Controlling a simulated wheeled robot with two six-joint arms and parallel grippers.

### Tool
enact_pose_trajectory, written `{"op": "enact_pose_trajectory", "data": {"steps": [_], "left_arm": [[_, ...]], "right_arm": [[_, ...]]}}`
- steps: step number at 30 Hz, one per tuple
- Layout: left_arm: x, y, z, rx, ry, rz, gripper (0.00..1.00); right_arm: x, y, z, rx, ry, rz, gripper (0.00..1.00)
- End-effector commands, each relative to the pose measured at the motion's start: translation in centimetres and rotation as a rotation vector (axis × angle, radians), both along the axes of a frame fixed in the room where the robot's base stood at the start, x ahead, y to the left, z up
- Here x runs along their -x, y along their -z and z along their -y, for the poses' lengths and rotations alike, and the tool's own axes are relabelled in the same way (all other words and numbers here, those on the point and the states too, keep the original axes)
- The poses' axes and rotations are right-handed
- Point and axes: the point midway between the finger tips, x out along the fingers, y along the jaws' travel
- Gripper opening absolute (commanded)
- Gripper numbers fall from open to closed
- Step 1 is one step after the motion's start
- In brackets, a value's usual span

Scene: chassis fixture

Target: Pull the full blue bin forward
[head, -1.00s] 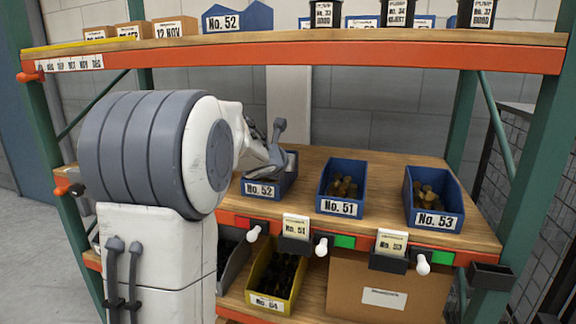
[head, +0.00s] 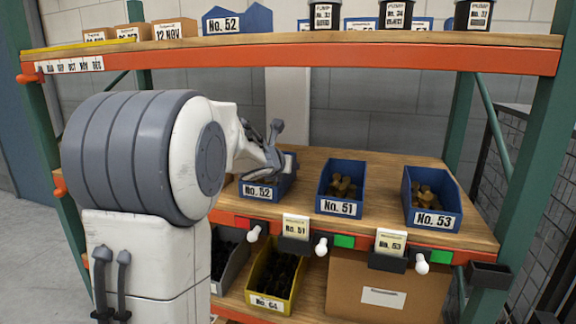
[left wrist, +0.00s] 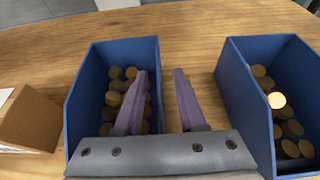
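Three blue bins stand on the middle wooden shelf in the head view: No. 52 (head: 284,187), No. 51 (head: 340,206) and No. 53 (head: 434,219). No. 51 and No. 53 hold brownish metal parts. My left gripper (head: 276,146) is over the back part of No. 52 and hides its contents. In the left wrist view the gripper (left wrist: 164,75) is open and empty, with one finger over a left blue bin (left wrist: 86,100) and the other over the gap before a right blue bin (left wrist: 234,75). Both hold round parts; no numbers show there. My right gripper is not in view.
An orange beam and upper shelf (head: 320,56) run above the bins. A yellow bin (head: 268,300) and a cardboard box (head: 385,275) are below. Cards and white knobs line the shelf's front edge. A brown box (left wrist: 33,120) is beside the left bin in the wrist view.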

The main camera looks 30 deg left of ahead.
Motion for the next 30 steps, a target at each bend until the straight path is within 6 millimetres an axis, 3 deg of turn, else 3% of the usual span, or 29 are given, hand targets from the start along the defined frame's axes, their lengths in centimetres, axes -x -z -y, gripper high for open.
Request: {"op": "enact_pose_trajectory", "data": {"steps": [9,15,30], "left_arm": [[5.7,-2.9,1.0,-0.003,-0.002,0.004,0.4],[8.1,-3.7,1.5,0.0,-0.002,0.002,0.4],[8.7,-3.7,1.7,0.0,-0.001,0.002,0.4]], "right_arm": [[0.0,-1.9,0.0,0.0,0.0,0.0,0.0],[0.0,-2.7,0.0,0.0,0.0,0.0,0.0],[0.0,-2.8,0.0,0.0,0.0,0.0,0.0]]}}
